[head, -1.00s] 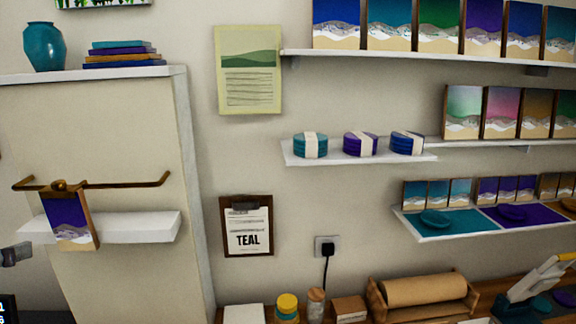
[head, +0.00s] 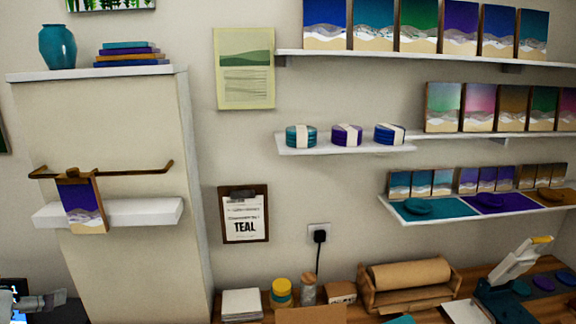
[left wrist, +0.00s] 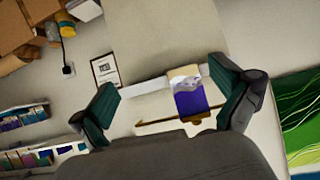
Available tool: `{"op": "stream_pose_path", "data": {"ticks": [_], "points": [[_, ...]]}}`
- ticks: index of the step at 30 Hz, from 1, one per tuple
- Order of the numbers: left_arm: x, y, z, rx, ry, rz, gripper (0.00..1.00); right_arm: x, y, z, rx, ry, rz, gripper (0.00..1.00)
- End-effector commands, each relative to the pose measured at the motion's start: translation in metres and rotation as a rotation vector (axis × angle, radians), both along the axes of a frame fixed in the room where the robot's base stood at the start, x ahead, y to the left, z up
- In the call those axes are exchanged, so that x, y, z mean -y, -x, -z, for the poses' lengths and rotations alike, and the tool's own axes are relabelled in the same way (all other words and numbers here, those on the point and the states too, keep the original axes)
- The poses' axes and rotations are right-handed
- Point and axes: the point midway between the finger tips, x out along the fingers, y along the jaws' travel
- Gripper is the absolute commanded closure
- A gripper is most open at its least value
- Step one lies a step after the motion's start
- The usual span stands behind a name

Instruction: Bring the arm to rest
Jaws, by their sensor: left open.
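My left gripper (head: 40,302) shows only partly at the lower left edge of the head view. In the left wrist view my left gripper (left wrist: 163,78) is open, with its two dark green finger pads wide apart and nothing between them up close. Beyond it, a purple and sand plaque (head: 83,204) hangs on a brass rail (head: 125,173) in front of a white ledge (head: 150,212). The plaque also shows in the left wrist view (left wrist: 190,98), apart from the fingers. My right gripper is not in view.
A teal vase (head: 58,46) and stacked books (head: 128,55) stand on the tall cabinet. A TEAL clipboard (head: 243,213) hangs on the wall. Shelves (head: 430,55) with panels and coasters fill the right. A wooden bench (head: 556,268) holds jars and a paper roll (head: 408,273).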

Motion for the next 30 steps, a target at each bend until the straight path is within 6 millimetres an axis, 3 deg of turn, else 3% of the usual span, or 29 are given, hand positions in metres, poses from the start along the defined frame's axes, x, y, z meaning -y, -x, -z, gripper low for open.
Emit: {"op": "stream_pose_path", "data": {"ticks": [8,12,15,21,27,28,30], "points": [[0.049,0.018,0.114,-0.219,-0.017,0.044,0.0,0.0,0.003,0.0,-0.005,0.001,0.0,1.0],[0.097,0.055,0.193,-0.381,-0.027,0.091,0.0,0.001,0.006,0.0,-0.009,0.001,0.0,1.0],[0.129,0.087,0.234,-0.473,-0.033,0.126,0.0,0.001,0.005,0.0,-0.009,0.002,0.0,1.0],[0.181,0.143,0.28,-0.597,-0.031,0.18,0.0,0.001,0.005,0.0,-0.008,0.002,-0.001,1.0],[0.227,0.194,0.302,-0.691,-0.016,0.225,0.0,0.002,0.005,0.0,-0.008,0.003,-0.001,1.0],[0.231,0.199,0.307,-0.701,-0.016,0.229,0.0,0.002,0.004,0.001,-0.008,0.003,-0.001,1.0],[0.228,0.188,0.337,-0.706,-0.023,0.227,0.0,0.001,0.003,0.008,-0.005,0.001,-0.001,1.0]]}}
